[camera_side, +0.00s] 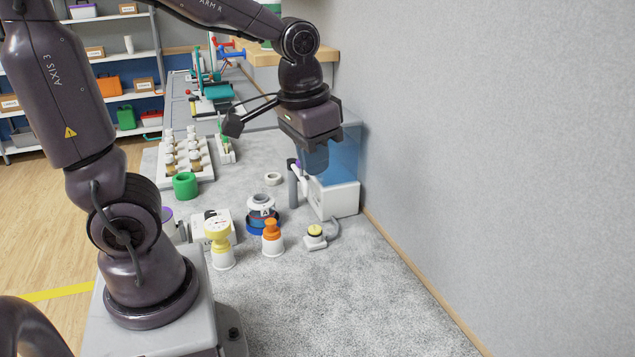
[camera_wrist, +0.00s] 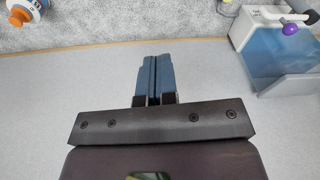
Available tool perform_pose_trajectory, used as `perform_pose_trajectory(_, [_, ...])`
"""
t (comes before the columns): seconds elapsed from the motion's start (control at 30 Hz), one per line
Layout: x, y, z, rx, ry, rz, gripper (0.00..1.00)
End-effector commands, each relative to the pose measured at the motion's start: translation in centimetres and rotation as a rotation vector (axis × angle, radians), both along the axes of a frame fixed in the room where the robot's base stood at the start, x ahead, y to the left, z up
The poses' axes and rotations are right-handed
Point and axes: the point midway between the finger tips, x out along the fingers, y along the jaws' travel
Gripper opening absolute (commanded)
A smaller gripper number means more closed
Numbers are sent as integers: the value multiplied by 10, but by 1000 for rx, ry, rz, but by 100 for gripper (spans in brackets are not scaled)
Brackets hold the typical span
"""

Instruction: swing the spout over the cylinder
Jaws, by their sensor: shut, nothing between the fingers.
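A white dispenser box (camera_side: 340,198) with a clear blue tank (camera_side: 345,150) stands against the wall. In the wrist view the purple knob (camera_wrist: 290,29) and the white box (camera_wrist: 246,25) are at the upper right. A white round vessel (camera_side: 261,203) on a blue base stands left of the post; I cannot tell whether it is the cylinder. My gripper (camera_side: 315,165) is shut and empty, in front of the tank in the side view. Its blue fingers (camera_wrist: 153,80) point away from the knob.
Yellow-topped (camera_side: 219,240) and orange-topped (camera_side: 271,238) bottles and a small yellow-buttoned unit (camera_side: 315,237) stand nearby. The wall (camera_side: 480,150) is close on the right. The front bench is clear.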

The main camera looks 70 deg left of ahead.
Motion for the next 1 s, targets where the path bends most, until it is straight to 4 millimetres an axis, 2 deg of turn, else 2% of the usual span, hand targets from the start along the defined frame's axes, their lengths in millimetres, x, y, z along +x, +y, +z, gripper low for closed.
perform_pose_trajectory(0.1, [23, 21, -17, 23, 86, 104, 0])
perform_pose_trajectory(0.37, [65, 73, -61, 133, 237, 386, 0])
perform_pose_trajectory(0.57, [92, 122, -99, 285, 304, 646, 0])
perform_pose_trajectory(0.7, [109, 158, -121, 427, 290, 861, 0])
perform_pose_trajectory(0.77, [117, 171, -124, 486, 254, 961, 0])
perform_pose_trajectory(0.83, [126, 180, -117, 526, 194, 1060, 0])
perform_pose_trajectory(0.9, [132, 184, -107, 541, 141, 1138, 0])
perform_pose_trajectory(1.0, [131, 185, -105, 554, 113, 1213, 0])
